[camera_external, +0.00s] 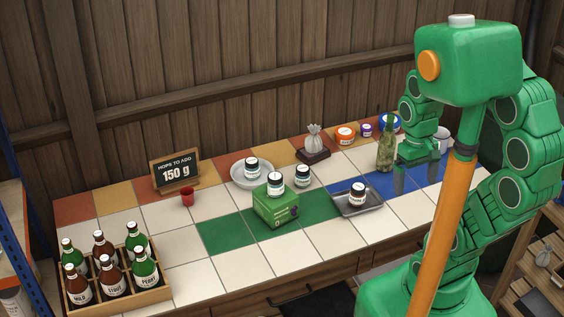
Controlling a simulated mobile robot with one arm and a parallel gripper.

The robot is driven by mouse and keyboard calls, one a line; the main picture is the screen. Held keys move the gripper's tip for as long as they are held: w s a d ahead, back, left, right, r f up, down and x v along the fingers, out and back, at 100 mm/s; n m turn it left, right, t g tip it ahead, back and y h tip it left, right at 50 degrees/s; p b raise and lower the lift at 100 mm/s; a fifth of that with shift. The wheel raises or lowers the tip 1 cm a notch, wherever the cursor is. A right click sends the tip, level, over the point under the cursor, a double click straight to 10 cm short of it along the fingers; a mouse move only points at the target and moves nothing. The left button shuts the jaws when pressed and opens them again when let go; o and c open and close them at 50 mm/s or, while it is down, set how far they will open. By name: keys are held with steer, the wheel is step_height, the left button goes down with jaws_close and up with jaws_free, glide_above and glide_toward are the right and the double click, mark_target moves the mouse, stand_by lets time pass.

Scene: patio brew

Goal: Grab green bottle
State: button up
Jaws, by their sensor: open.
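A tall green glass bottle (386,150) stands upright on the tiled counter, toward the back right. My gripper (416,178) points down just to the right of this bottle, with its two fingers spread and nothing seen between them. The near finger looks close to the bottle; I cannot tell whether they touch.
A grey tray (344,207) with a jar lies left of my gripper. A green box (275,209) with a jar on top stands mid-counter. Orange (345,134), purple and blue tubs line the back edge. A white mug (442,136) stands behind my gripper.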

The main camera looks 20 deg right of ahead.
steer(key=shift+s+f, duration=0.1)
steer(key=shift+s, duration=0.25)
steer(key=shift+c, duration=0.7)
